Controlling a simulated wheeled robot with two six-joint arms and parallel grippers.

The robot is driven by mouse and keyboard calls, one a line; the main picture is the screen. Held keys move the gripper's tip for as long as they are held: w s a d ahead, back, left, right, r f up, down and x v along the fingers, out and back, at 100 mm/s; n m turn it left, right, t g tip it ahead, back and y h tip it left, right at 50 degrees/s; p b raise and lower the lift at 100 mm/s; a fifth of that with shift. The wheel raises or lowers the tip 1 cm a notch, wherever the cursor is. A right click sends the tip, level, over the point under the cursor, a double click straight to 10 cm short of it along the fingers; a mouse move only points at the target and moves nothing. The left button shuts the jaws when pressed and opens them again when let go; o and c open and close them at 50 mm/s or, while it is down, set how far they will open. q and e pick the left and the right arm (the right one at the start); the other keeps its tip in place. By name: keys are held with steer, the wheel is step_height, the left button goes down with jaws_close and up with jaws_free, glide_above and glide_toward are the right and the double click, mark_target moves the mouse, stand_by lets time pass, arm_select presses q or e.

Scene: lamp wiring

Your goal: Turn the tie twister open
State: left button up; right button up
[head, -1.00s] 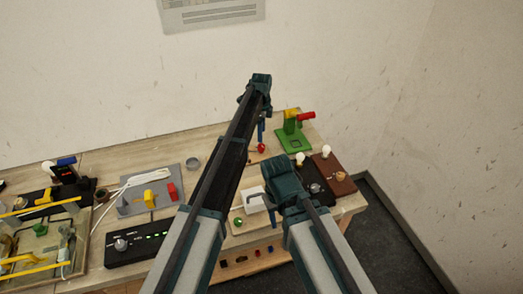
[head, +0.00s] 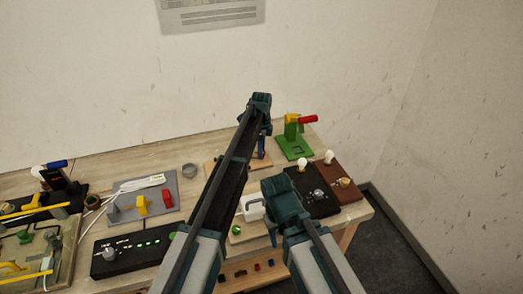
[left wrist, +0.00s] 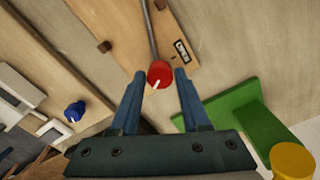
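In the left wrist view, a red knob (left wrist: 160,74) with a white mark sits at the end of a metal rod on a wooden board (left wrist: 128,35). I take this to be the tie twister. My left gripper (left wrist: 159,76) is open, with one fingertip on each side of the knob and a small gap at both. I cannot tell whether the tips are level with it. In the head view the left gripper (head: 262,150) points down over the board (head: 215,160) and hides the knob. My right gripper (head: 272,236) hangs over the front of the bench, its fingers mostly hidden.
A green stand with a red handle (head: 307,119) is just right of the left gripper. Bulb boards (head: 327,157) stand at the bench's right end. A black box with green lights (head: 135,247) and a grey tray (head: 158,210) lie left. A blue knob (left wrist: 74,111) is nearby.

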arm_select(q)
jaws_close()
